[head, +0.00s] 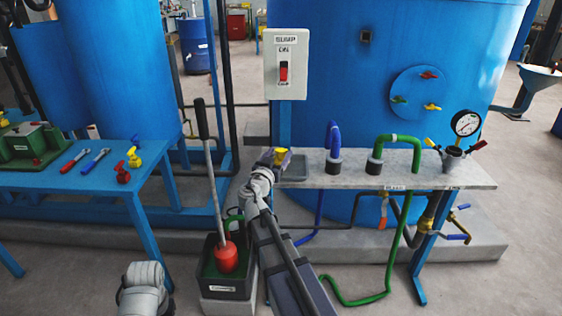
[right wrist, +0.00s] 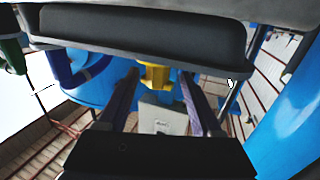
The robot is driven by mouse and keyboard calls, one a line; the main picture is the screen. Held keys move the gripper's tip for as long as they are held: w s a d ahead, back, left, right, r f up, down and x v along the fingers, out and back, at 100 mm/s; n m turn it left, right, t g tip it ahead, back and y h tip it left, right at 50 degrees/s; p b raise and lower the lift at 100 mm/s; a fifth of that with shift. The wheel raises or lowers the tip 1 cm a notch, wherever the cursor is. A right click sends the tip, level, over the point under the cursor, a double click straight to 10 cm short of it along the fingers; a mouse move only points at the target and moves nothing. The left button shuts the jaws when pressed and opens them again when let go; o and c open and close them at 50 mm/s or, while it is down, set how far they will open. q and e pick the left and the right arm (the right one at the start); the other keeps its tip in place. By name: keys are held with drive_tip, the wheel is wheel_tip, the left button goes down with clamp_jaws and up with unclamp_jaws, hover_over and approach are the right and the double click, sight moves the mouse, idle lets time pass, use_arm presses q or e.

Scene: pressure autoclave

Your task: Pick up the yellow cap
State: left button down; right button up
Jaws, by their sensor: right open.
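The yellow cap (head: 280,154) is at the left end of the grey shelf, by a shallow grey tray (head: 294,169). My right gripper (head: 275,159) is at the cap, its fingers partly covering it. In the right wrist view the yellow cap (right wrist: 155,76) shows between the tips of the two dark fingers (right wrist: 159,88). The fingers are open, one on each side of it. Whether either finger touches it, I cannot tell. My left gripper is out of view.
A switch box (head: 286,64) hangs above. A blue table (head: 60,178) with valves and wrenches stands left. A dark bin (head: 226,285) stands below.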

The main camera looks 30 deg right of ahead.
drive_tip(key=x, duration=0.4)
drive_tip(key=shift+w+d, duration=0.15)
drive_tip(key=shift+d, duration=0.3)
drive_tip(key=shift+c, duration=0.2)
clamp_jaws()
